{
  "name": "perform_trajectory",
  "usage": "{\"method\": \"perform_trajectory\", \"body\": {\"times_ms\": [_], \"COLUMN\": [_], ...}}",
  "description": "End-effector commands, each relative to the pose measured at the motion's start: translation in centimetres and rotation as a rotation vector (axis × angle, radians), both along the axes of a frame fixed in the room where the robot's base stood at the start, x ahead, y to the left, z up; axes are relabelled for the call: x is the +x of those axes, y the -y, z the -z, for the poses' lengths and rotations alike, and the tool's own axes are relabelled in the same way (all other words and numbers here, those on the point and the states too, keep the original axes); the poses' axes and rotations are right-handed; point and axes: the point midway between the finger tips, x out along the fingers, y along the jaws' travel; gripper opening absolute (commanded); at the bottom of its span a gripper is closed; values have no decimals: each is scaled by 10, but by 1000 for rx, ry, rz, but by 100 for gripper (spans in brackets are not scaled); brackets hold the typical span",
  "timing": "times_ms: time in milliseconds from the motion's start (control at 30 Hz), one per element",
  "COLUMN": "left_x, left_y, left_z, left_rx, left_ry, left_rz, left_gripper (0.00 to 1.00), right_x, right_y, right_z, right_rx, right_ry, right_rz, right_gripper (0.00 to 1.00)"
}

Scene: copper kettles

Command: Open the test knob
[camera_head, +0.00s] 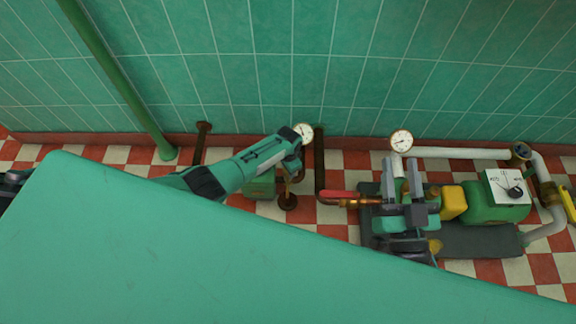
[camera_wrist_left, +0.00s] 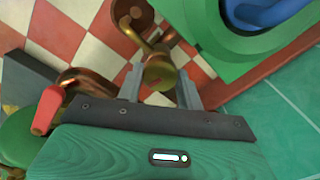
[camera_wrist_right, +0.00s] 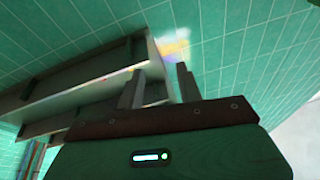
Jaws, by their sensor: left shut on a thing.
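A brass knob-like fitting (camera_wrist_left: 159,72) on a copper pipe sits between the fingers of my left gripper (camera_wrist_left: 158,90) in the left wrist view. The left fingers are shut on it. In the head view my left gripper (camera_head: 292,165) is beside a round gauge and hides most of that fitting. A white panel (camera_head: 497,180) with a dark rotary knob (camera_head: 515,191) stands on a green pump at the right. My right gripper (camera_head: 403,182) is over the machine's left end. Its fingers are apart, with nothing held between them in the right wrist view (camera_wrist_right: 160,85).
Two white gauges (camera_head: 303,132) (camera_head: 401,141) stand near the tiled wall. A red-handled lever (camera_head: 340,195) is left of my right gripper. A white pipe (camera_head: 465,153) runs behind the green pump (camera_head: 490,210). A large teal surface (camera_head: 200,260) fills the foreground.

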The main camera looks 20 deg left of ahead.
Motion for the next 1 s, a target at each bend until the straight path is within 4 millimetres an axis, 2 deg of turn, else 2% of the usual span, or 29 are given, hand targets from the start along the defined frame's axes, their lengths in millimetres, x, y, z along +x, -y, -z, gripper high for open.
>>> {"method": "perform_trajectory", "body": {"times_ms": [200, 400, 967, 1000], "left_x": [-1, -1, 0, 0], "left_y": [1, 1, 0, 0], "left_z": [-1, 0, 0, 0], "left_rx": [0, -1, 0, 0], "left_ry": [-3, -4, -1, -1], "left_rz": [-132, -204, -238, -238], "left_gripper": [14, 14, 14, 39], "right_x": [-7, -11, -14, -14], "right_y": [-8, -12, -14, -14], "right_z": [27, 42, 49, 49], "right_rx": [-36, -53, -61, -62], "right_ry": [-148, -220, -254, -254], "right_rz": [-28, -42, -49, -50], "right_gripper": [36, 36, 36, 36]}}
